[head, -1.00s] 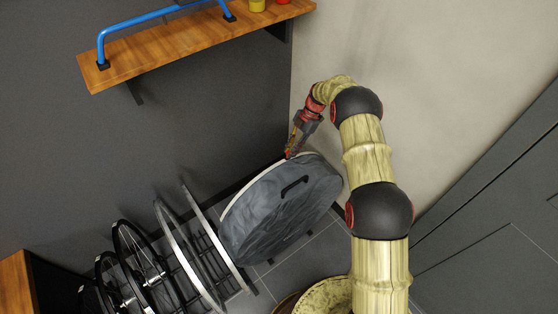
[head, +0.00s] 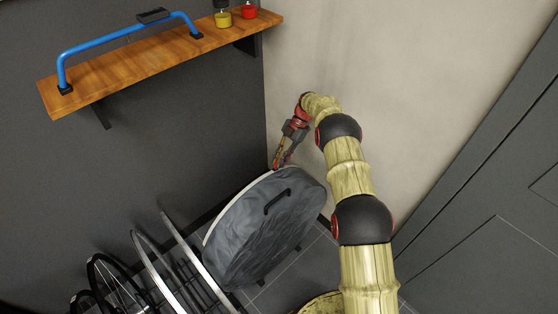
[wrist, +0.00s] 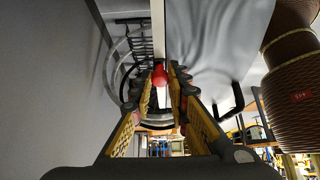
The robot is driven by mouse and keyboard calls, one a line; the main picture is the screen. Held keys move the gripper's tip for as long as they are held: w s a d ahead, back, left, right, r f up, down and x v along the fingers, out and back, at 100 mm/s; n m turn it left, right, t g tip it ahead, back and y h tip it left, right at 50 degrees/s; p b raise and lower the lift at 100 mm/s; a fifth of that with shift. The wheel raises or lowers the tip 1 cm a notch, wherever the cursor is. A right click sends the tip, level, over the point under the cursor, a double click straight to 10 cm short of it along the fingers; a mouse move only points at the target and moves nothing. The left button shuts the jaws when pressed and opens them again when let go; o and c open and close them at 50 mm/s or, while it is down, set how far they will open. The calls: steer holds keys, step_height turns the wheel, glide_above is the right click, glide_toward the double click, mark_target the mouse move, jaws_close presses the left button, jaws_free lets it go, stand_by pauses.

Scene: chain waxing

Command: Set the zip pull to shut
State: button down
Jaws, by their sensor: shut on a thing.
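A round grey wheel bag (head: 262,235) stands tilted at the end of a rack, with a black handle (head: 277,199) on its face. A pale zip strip (head: 222,215) runs along its rim and shows in the wrist view (wrist: 158,32). My gripper (head: 277,167) is at the upper edge of the bag, on the zip strip. In the wrist view, my gripper's fingers (wrist: 160,82) are closed around a small red zip pull (wrist: 159,74). The head view hides the pull behind the fingertips.
Several wheels (head: 150,270) stand in the rack left of the bag. A wooden shelf (head: 120,78) with a blue bar (head: 120,40), a yellow jar (head: 223,19) and a red jar (head: 249,12) is on the dark wall. A pale wall is close behind my gripper.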

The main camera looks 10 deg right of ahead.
steer(key=c, duration=1.7)
jaws_free()
steer(key=v, duration=0.7)
steer(key=shift+d+r, duration=0.1)
steer(key=shift+d, duration=0.05)
steer(key=shift+c, duration=0.3)
